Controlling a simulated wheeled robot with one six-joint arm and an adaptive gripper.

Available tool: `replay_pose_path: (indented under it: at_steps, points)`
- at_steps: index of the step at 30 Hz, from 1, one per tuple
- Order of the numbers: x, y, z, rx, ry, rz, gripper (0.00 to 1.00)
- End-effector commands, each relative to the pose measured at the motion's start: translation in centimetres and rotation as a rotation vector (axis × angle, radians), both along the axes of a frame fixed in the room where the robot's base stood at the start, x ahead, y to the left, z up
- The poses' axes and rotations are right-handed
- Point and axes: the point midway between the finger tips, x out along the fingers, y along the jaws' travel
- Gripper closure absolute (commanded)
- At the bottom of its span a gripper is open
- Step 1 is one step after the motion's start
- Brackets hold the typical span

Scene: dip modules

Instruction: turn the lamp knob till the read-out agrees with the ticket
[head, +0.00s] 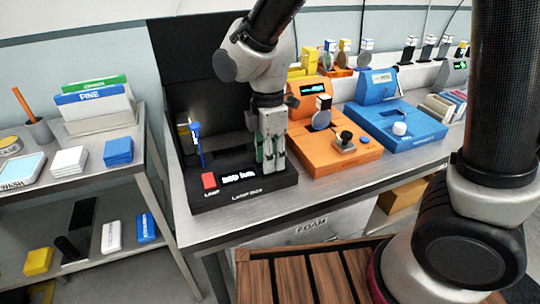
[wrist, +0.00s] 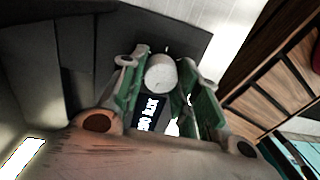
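The black lamp box (head: 255,193) stands on the left end of the metal bench. A red LAMP switch (head: 209,181) and a lit read-out (head: 238,176) are on its front; the figures are too blurred to read. My gripper (head: 270,168) points down at the box's front right. In the wrist view, a pale round knob (wrist: 161,73) is between the fingers of my gripper (wrist: 164,66). The fingers flank it closely; contact is unclear. Part of the read-out shows in the wrist view (wrist: 148,114). I cannot make out a ticket.
A blue upright piece (head: 198,145) stands left in the lamp box. An orange instrument (head: 330,150) is close on the right, then a blue one (head: 400,125). A shelf unit (head: 112,180) with several small boxes stands left. A slatted wooden crate (head: 310,280) is in front.

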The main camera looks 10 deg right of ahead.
Motion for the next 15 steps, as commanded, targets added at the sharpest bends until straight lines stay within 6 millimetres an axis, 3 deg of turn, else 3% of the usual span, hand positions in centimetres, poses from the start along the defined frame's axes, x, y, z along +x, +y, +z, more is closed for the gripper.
replay_pose_path:
  at_steps: [15]
  points:
    - [0.06,0.00,0.04,0.001,-0.001,-0.111,0.92]
